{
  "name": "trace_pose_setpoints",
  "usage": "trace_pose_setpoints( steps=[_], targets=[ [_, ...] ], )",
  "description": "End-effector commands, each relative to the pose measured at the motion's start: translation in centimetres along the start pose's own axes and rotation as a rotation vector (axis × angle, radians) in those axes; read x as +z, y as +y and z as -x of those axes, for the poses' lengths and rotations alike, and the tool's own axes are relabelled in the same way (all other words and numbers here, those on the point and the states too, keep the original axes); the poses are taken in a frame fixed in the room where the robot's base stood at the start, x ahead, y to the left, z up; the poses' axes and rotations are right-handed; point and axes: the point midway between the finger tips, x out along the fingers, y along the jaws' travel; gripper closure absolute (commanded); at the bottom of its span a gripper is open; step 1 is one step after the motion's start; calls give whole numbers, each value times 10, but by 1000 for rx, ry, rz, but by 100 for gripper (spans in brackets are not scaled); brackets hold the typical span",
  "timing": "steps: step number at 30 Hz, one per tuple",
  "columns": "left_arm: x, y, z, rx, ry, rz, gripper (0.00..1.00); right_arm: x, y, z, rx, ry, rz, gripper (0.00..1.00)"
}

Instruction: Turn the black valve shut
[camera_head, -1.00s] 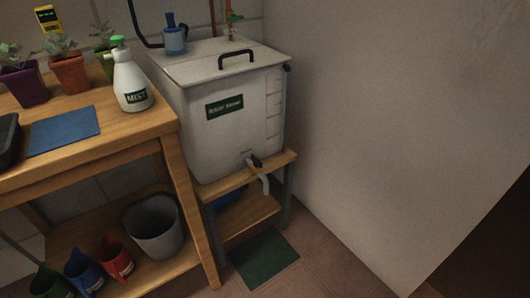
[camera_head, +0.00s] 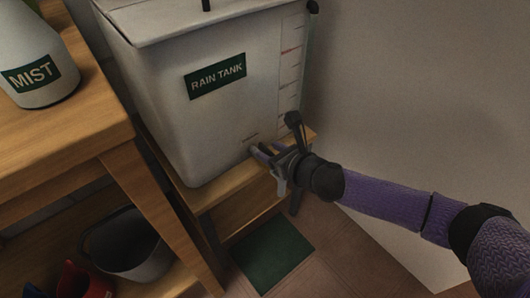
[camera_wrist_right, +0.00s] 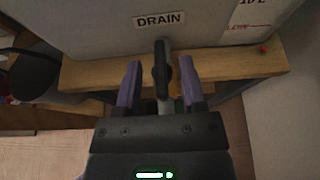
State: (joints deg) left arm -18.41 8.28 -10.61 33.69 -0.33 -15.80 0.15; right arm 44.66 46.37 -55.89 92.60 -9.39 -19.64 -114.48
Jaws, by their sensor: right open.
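The white rain tank (camera_head: 180,118) stands on a wooden stand, with a green label on its front. In the right wrist view, the black valve (camera_wrist_right: 161,66) sits below the DRAIN label (camera_wrist_right: 159,20), its handle in line with the spout. My right gripper (camera_head: 266,153) is at the tank's lower front and mostly hides the valve in the head view. In the right wrist view, its purple fingers (camera_wrist_right: 160,80) are open, one on each side of the black handle, with gaps visible. Part of the grey spout (camera_wrist_right: 164,106) shows between them. My left gripper is out of view.
The wooden bench (camera_head: 60,145) with the mist bottle (camera_head: 38,75) is at left. A grey bucket (camera_head: 128,255) is on its lower shelf. A green mat (camera_head: 272,255) lies on the floor. A bare wall closes off the right side.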

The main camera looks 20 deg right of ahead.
Motion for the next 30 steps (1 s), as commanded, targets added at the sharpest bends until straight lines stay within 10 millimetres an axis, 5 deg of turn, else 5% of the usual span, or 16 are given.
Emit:
trace_pose_setpoints(
  steps=[12,20,30],
  targets=[
    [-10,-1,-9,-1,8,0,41,1,0,-17,-1,0,-2,49],
    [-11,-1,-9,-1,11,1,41,1,0,-17,-1,0,-2,100],
    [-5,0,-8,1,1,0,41,1,0,-16,-6,0,-5,100]
  ],
)
